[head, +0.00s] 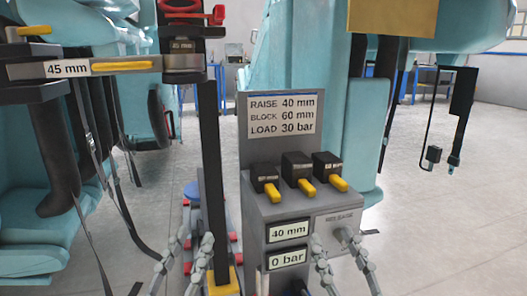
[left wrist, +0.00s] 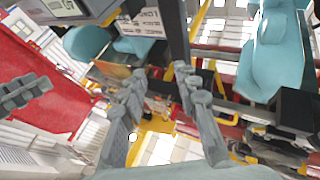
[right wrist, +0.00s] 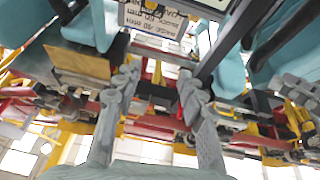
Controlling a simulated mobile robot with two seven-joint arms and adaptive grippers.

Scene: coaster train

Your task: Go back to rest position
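My left gripper (head: 194,240) is at the bottom of the head view, left of the grey control box (head: 325,207). Its fingers are apart with nothing between them, as the left wrist view (left wrist: 160,80) also shows. My right gripper (head: 331,238) is in front of the box's right side, near its partly hidden release label (head: 338,219). Its fingers are also apart and empty in the right wrist view (right wrist: 158,77). I cannot tell if its fingers touch the box.
The box carries three yellow levers (head: 306,187), a "40 mm" display (head: 288,231) and a "0 bar" display (head: 286,259). A sign (head: 282,115) stands behind them. A dark post (head: 209,160) rises at left beside a "45 mm" gauge (head: 85,68). Teal seats (head: 305,60) hang close around.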

